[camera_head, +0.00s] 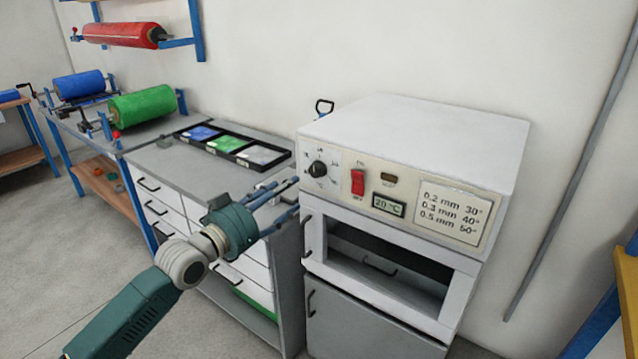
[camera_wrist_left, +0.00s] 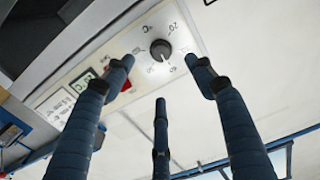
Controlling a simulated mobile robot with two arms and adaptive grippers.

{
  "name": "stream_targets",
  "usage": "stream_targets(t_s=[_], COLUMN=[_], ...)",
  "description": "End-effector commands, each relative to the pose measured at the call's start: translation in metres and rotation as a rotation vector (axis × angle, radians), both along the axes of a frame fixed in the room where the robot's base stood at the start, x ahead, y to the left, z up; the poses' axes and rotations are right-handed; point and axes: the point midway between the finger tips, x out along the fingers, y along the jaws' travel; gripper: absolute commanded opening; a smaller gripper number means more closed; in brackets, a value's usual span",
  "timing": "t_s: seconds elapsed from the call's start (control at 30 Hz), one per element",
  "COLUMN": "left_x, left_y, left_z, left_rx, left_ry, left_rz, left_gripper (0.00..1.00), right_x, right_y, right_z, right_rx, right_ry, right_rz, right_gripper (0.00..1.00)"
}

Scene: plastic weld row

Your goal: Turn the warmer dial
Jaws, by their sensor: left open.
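The warmer (camera_head: 420,150) is a white box-shaped cabinet against the wall. Its black dial (camera_head: 318,169) is at the left end of the front panel, with scale marks around it. The dial also shows in the left wrist view (camera_wrist_left: 160,49), between and beyond the fingertips. My left gripper (camera_head: 288,200) has blue fingers and is open and empty. In the head view it is left of and below the dial, pointing toward the panel; in the left wrist view its fingers (camera_wrist_left: 163,78) are spread around the line to the dial, apart from it. My right gripper is not in view.
Right of the dial are a red switch (camera_head: 358,182), a 20 °C display (camera_head: 388,205) and a temperature label (camera_head: 453,212). The warmer's window door (camera_head: 385,270) has a handle at left. A drawer cabinet (camera_head: 165,215) and a bench with film rolls (camera_head: 142,104) stand left.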

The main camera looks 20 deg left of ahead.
Motion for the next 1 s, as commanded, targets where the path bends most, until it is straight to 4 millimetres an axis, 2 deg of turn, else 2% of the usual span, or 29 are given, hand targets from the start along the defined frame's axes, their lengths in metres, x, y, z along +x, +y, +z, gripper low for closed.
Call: stream_targets(t_s=[0.1,0.27,0.4,0.6,0.77,1.0], left_x=[0.012,0.040,0.066,0.090,0.098,0.099], left_y=[-0.004,-0.015,-0.024,-0.033,-0.037,-0.037], left_z=[0.003,0.004,0.003,0.002,0.001,0.001], left_rx=[-0.006,-0.004,-0.003,0.001,0.001,0.002], left_ry=[-0.001,-0.002,-0.002,-0.001,-0.001,-0.001], left_rz=[0.000,0.000,0.000,-0.001,-0.001,-0.001], left_gripper=[0.55,0.55,0.55,0.55,0.55,0.55], right_x=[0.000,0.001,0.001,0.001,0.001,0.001], right_y=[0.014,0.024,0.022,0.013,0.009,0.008], right_z=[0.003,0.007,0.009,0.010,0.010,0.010], right_rx=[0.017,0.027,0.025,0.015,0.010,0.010], right_ry=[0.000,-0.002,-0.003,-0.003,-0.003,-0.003], right_rz=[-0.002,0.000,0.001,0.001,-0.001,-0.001], right_gripper=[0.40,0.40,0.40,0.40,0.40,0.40])
